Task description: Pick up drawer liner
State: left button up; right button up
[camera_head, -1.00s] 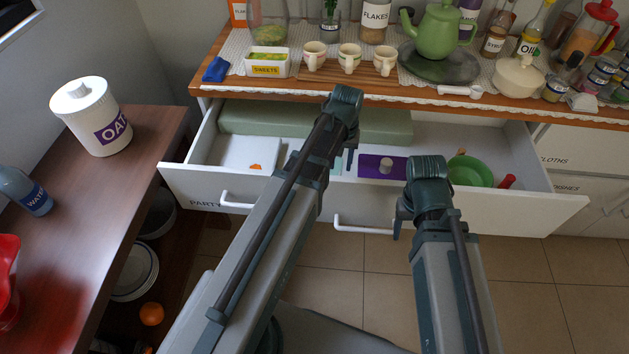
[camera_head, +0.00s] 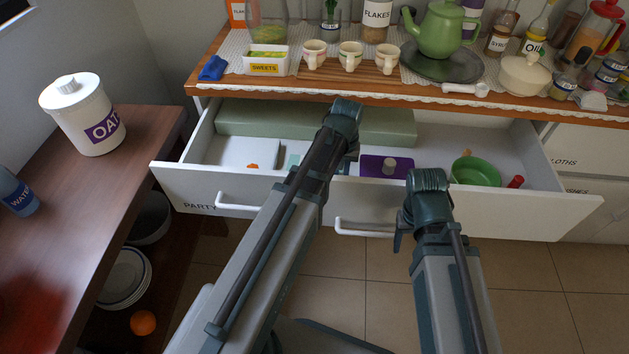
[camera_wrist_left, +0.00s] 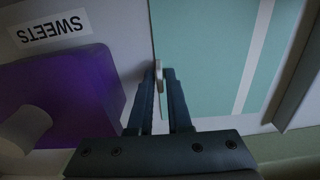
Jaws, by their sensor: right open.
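A teal sheet with pale stripes, which looks like the drawer liner (camera_wrist_left: 205,55), lies in the open drawer. In the head view a teal patch of it (camera_head: 293,160) shows beside my left arm, which hides much of the rest. My left gripper (camera_wrist_left: 158,78) reaches down into the drawer at the sheet's edge. A small pale tab sits between its fingertips; a narrow gap shows between the fingers, and I cannot tell whether they grip it. My right gripper (camera_head: 401,236) is open and empty, in front of the drawer front.
The drawer (camera_head: 520,213) also holds a purple block (camera_head: 374,167), a green bowl (camera_head: 477,171) and a long green roll or cushion (camera_head: 255,122). The counter above is crowded with cups and a teapot (camera_head: 440,32). A side table (camera_head: 130,165) stands at left.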

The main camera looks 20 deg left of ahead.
pick_arm(q)
grip_shut()
jog(key=shift+r, duration=0.15)
notch_tip(320, 180, up, 28)
jog(key=p, duration=2.8)
